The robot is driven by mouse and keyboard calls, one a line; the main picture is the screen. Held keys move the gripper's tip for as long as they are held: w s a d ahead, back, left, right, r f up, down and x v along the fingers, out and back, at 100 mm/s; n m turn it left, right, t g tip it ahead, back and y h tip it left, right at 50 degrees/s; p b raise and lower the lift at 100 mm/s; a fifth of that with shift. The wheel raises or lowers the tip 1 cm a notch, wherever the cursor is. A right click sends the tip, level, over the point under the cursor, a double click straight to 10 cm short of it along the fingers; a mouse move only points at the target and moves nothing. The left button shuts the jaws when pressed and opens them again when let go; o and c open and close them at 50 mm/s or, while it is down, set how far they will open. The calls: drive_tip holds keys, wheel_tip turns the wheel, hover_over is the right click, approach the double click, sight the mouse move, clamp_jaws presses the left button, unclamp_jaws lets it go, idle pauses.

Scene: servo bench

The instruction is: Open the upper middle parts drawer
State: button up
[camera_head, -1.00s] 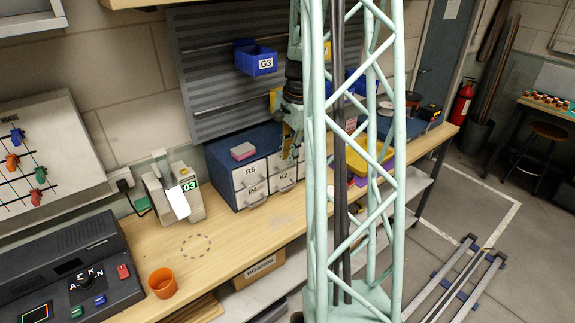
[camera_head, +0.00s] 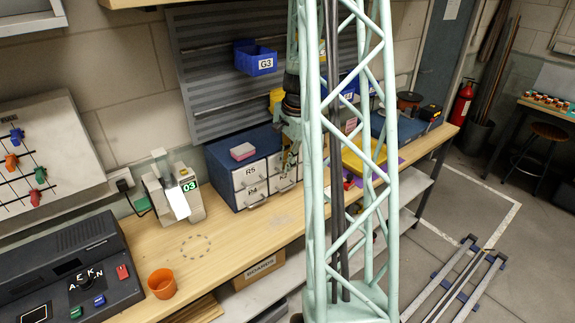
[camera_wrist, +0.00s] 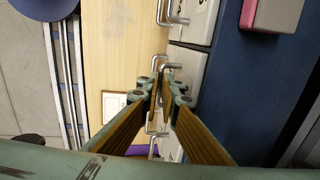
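The blue parts cabinet (camera_head: 225,158) stands on the wooden bench with light grey drawer fronts, all seemingly shut. The upper left is marked R5 and the one below it P4. The upper middle drawer (camera_wrist: 187,78) is mostly hidden by my gripper (camera_head: 287,172) in the head view. In the wrist view its metal handle (camera_wrist: 168,67) is at the fingertips, apparently between them. My gripper (camera_wrist: 165,92) is open with a narrow gap; whether either finger touches the handle I cannot tell.
A pink-and-grey box (camera_head: 243,151) lies on the cabinet top. An orange cup (camera_head: 162,283) and a device marked 03 (camera_head: 174,192) stand to the left. The bench before the cabinet is clear.

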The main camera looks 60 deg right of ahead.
drive_tip(key=shift+s, duration=0.1)
clamp_jaws()
drive_tip(key=s+a+b, duration=0.2)
drive_tip(key=s, duration=0.5)
drive_tip(key=s+a+b, duration=0.3)
drive_tip(key=s, duration=0.4)
drive_tip(key=shift+s+f, duration=0.15)
drive_tip(key=shift+s, duration=0.05)
drive_tip(key=shift+a, duration=0.1)
drive_tip(key=shift+o, duration=1.2)
unclamp_jaws()
drive_tip(key=shift+o, duration=0.5)
drive_tip(key=shift+r, duration=0.2)
wheel_tip(320, 180, up, 12)
drive_tip(key=s, duration=0.2)
drive_tip(key=shift+a+f, duration=0.25)
